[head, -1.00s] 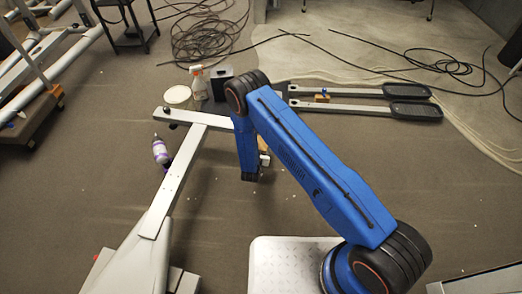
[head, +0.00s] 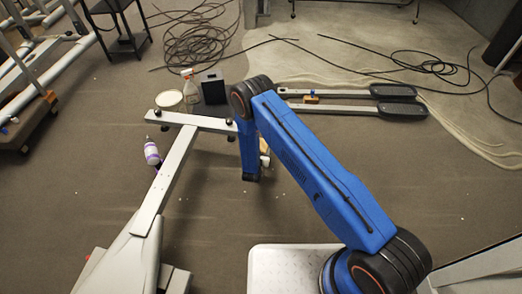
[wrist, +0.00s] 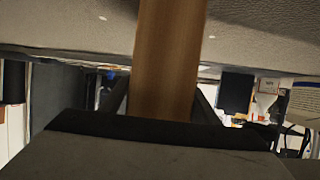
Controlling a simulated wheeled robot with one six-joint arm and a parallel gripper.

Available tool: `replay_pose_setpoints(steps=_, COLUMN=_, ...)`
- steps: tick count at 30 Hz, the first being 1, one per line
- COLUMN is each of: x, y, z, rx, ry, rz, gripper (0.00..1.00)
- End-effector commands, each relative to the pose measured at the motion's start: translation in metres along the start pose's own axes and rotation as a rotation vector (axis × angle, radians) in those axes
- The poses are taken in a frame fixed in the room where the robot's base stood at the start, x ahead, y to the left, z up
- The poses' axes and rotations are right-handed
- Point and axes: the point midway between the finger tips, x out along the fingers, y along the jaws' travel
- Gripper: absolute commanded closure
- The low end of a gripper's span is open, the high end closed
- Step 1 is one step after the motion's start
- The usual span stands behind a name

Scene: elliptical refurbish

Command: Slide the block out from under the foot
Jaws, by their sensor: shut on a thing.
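In the wrist view a wooden block (wrist: 165,55) stands between the fingers of my gripper (wrist: 163,98), which is shut on it. The block runs up past the top of that view, so its far end is hidden. In the head view my blue arm covers most of the gripper; a small tan piece, likely the block (head: 263,146), shows just right of the arm. The grey crossbar (head: 185,118) of the machine frame lies left of the arm. Its dark right foot (head: 230,121) shows beside the arm. I cannot tell whether block and foot touch.
A spray bottle (head: 187,88), a round white lid (head: 169,99) and a black box (head: 213,90) stand behind the crossbar. A purple-labelled bottle (head: 152,153) is beside the frame. Two pedal arms (head: 345,108) lie at the back right. Floor right of my arm is clear.

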Motion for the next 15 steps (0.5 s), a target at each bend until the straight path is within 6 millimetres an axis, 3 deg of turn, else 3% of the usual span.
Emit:
replay_pose_setpoints(steps=4, x=0.0, y=0.0002, z=-0.0001, rx=0.0, ry=0.0, rz=0.001, gripper=0.82)
replay_pose_setpoints(steps=5, x=0.0, y=0.0002, z=-0.0001, rx=0.0, ry=0.0, rz=0.0, gripper=0.41)
replay_pose_setpoints(steps=7, x=0.0, y=0.0002, z=-0.0001, rx=0.0, ry=0.0, rz=0.0, gripper=0.24)
replay_pose_setpoints(steps=15, x=-0.0003, y=0.0, z=0.0, rx=0.0, ry=0.0, rz=0.0, gripper=0.24)
